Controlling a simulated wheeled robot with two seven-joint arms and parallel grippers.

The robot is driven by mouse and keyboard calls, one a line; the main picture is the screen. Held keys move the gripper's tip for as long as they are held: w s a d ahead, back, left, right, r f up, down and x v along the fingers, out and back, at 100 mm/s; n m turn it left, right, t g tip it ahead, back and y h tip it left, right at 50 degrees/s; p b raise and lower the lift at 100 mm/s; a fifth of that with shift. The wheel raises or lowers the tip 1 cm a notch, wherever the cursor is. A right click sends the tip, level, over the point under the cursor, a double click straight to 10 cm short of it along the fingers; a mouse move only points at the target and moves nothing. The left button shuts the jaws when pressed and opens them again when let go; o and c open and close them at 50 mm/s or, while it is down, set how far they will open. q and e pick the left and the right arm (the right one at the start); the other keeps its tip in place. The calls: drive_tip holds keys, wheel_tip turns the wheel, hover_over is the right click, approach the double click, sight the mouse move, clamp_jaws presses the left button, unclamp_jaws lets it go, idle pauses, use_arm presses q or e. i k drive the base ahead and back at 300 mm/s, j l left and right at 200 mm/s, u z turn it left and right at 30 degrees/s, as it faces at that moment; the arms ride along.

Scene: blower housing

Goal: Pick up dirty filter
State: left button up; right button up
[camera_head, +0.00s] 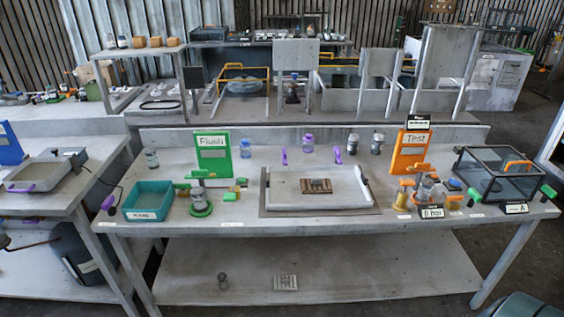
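A small brown, dark-striped block (316,186), which looks like the dirty filter, lies flat in a shallow pale tray (350,205) in the middle of the table. Nothing covers it in the head view. A paler grey slatted block (285,282), which may be another filter, lies on the lower shelf. Neither of my grippers is in view.
A teal bin (150,202) and green "Flush" sign (213,154) stand left of the tray. An orange "Test" sign (411,151), a small fixture (430,190) and a clear dark-framed box (497,175) stand right. Several jars stand behind the tray.

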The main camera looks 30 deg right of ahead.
sight(314, 185)
drive_tip(key=z, duration=1.3)
drive_tip(key=i+l+u, duration=0.1)
drive_tip(key=i+l, duration=0.2)
drive_tip(key=i+l+u, duration=0.1)
drive_tip(key=i+l, duration=0.15)
drive_tip(key=l, duration=0.15)
drive_tip(key=i+l+u, duration=0.1)
drive_tip(key=i+l, duration=0.4)
drive_tip(key=l, duration=0.25)
drive_tip(key=i+l+u, duration=0.15)
drive_tip(key=l, duration=0.25)
drive_tip(key=i+l+u, duration=0.1)
drive_tip(key=i+l, duration=0.2)
drive_tip(key=l, duration=0.1)
